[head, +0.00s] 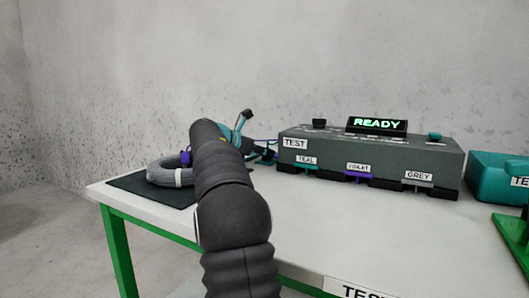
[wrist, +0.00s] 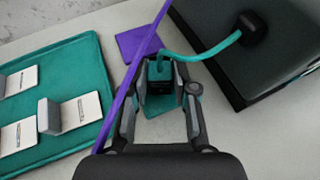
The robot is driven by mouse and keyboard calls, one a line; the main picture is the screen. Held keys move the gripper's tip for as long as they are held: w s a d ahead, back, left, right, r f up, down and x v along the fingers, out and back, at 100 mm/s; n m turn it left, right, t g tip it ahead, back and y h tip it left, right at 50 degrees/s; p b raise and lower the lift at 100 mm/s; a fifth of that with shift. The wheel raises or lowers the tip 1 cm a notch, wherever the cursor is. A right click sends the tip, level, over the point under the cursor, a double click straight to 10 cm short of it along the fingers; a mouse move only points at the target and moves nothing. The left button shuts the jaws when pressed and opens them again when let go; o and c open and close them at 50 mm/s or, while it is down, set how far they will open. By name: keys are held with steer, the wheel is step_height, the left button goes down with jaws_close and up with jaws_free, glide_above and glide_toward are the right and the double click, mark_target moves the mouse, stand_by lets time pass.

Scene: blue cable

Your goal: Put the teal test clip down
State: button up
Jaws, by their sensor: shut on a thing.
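In the wrist view my gripper (wrist: 160,77) is shut on the teal test clip (wrist: 159,70), a small block with a dark lower part. A teal lead (wrist: 208,50) runs from it to a dark plug on the tester (wrist: 265,75). Below the clip is a teal square (wrist: 168,122) on the table; I cannot tell whether the clip touches anything beneath. In the head view my arm hides most of the gripper and the clip, beside the grey tester (head: 365,155), whose display reads READY.
A purple cable (wrist: 128,95) crosses close beside my gripper, over a purple square (wrist: 133,45). A teal tray (wrist: 85,65) with several white cards lies left. In the head view a grey cable coil (head: 165,174) lies on a dark mat (head: 128,183).

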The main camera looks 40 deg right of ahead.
steer(key=o, duration=0.8)
steer(key=shift+c, duration=0.2)
steer(key=shift+r, duration=0.2)
steer(key=p+v, duration=0.2)
steer(key=v, duration=1)
steer(key=shift+r, duration=0.1)
